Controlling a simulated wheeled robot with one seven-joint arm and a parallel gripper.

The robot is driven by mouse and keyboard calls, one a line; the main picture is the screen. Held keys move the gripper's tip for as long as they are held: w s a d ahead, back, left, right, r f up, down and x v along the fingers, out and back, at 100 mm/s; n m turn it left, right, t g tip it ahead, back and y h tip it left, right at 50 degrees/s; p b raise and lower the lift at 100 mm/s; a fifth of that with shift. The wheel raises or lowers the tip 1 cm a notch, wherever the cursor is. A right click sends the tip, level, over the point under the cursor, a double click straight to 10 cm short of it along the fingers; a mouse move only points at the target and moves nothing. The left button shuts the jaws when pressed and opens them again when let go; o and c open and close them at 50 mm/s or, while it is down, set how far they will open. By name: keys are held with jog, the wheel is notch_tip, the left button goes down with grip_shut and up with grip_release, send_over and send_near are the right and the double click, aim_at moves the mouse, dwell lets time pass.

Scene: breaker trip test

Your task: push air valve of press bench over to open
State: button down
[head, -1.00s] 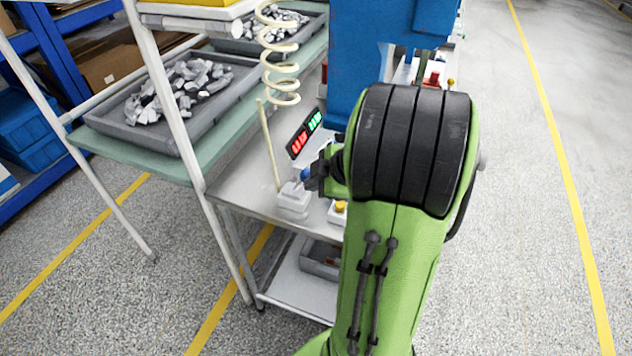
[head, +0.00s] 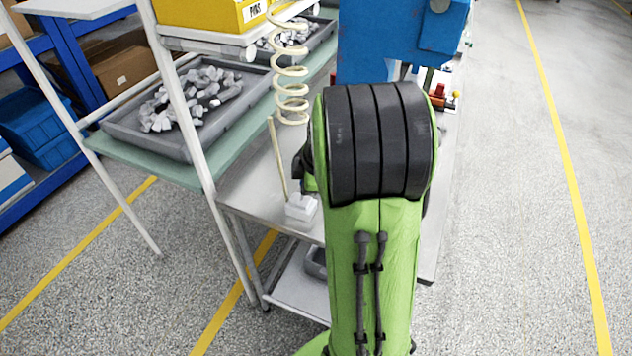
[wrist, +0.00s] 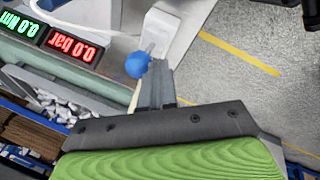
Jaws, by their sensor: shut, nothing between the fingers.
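In the head view my own arm hides the knob and the fingers.
A cream coiled hose (head: 291,85) hangs above a thin upright tube by the valve. The blue press (head: 375,45) stands behind my arm. A grey tray of metal parts (head: 120,127) is on the shelf at left. The floor at right is clear.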

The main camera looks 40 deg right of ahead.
jog(key=w+a+g+h+p, duration=0.3)
jog(key=w+g+p, duration=0.2)
jog(key=p, duration=0.6)
jog(key=shift+w+n+g, duration=0.3)
jog(key=shift+w+g, duration=0.1)
jog(key=shift+w, duration=0.3)
jog(key=shift+w+a, duration=0.1)
jog(key=shift+a, duration=0.1)
jog(key=shift+r, duration=0.1)
